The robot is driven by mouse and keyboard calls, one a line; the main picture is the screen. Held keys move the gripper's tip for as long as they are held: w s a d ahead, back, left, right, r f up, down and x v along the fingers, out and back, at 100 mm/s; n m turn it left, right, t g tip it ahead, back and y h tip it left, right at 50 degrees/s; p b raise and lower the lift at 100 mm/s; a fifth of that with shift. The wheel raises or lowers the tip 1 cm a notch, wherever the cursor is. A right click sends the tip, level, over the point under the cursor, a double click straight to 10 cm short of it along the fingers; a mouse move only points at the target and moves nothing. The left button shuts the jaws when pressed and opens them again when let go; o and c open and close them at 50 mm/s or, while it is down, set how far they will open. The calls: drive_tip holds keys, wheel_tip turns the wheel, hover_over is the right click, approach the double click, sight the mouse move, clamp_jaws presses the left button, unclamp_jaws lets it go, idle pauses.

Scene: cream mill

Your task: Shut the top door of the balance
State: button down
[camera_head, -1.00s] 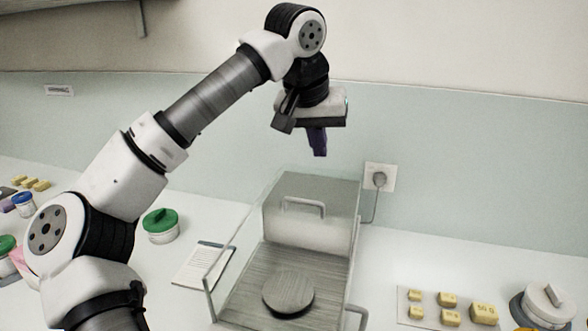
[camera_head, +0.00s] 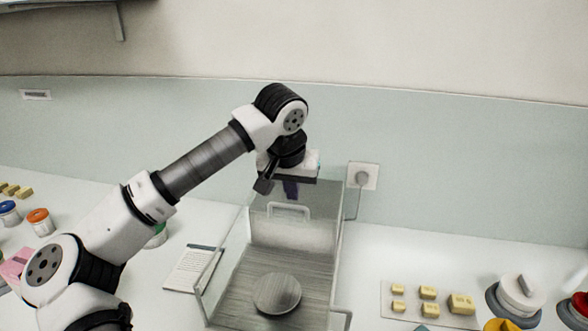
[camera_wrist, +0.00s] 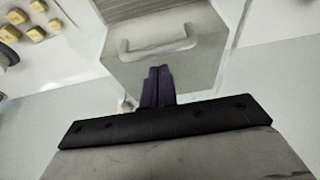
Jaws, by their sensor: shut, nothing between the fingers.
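The balance (camera_head: 225,300) is a clear-walled case with a brushed metal floor and a round pan (camera_head: 277,293). Its top door (camera_head: 325,200) appears as a tinted see-through panel raised at the back of the case, with a pale bar handle (camera_head: 290,207). My gripper (camera_head: 291,198) is shut and empty. In the wrist view the fingers (camera_wrist: 157,72) overlap the panel (camera_wrist: 190,65) below the handle (camera_wrist: 158,46). I cannot tell whether they touch the door.
A wall socket with a plug (camera_head: 362,176) is close behind, right of the case. A notepad (camera_head: 194,268) lies left of the balance. Yellow weights (camera_head: 461,304) sit on a board at the right, near a white-lidded jar (camera_head: 518,293). The wall rises close behind my gripper.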

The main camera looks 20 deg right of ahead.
drive_tip(key=shift+s+a+f, duration=0.1)
drive_tip(key=shift+s+a, duration=0.15)
drive_tip(key=shift+s, duration=0.1)
